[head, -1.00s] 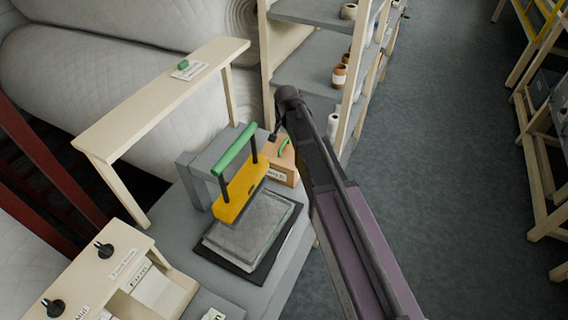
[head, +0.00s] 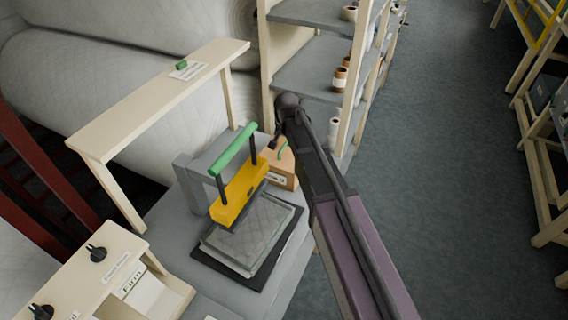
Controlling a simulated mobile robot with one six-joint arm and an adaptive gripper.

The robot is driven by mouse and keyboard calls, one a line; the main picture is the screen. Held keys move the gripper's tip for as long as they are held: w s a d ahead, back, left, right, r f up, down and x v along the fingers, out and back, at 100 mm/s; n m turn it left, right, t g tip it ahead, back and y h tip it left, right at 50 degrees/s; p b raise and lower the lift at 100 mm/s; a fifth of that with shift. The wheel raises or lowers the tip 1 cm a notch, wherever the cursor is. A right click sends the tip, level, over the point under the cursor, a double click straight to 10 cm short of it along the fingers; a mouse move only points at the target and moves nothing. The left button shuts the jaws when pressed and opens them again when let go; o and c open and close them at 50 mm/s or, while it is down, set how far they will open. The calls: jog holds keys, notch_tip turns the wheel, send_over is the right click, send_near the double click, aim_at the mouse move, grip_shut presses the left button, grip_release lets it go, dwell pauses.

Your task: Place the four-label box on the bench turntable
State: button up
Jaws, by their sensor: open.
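A small orange-tan box (head: 283,177) with a white label on its front and a green strap or handle on top stands on the grey bench (head: 205,277), behind the yellow press. I cannot tell whether it is the four-label box; only one label face shows clearly. My gripper (head: 274,141) is at the far end of my dark arm, just above and behind the box. It is small and partly hidden by the arm, and appears open with nothing seen in it. No turntable can be made out.
A cream raised shelf (head: 150,100) stands at left. A rack with rolls (head: 310,85) stands behind. The floor at right (head: 440,170) is clear.

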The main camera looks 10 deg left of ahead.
aim_at(284, 145)
jog(key=shift+b+x, duration=2.35)
jog(key=shift+x, duration=0.2)
jog(key=shift+s+d, duration=0.1)
grip_shut()
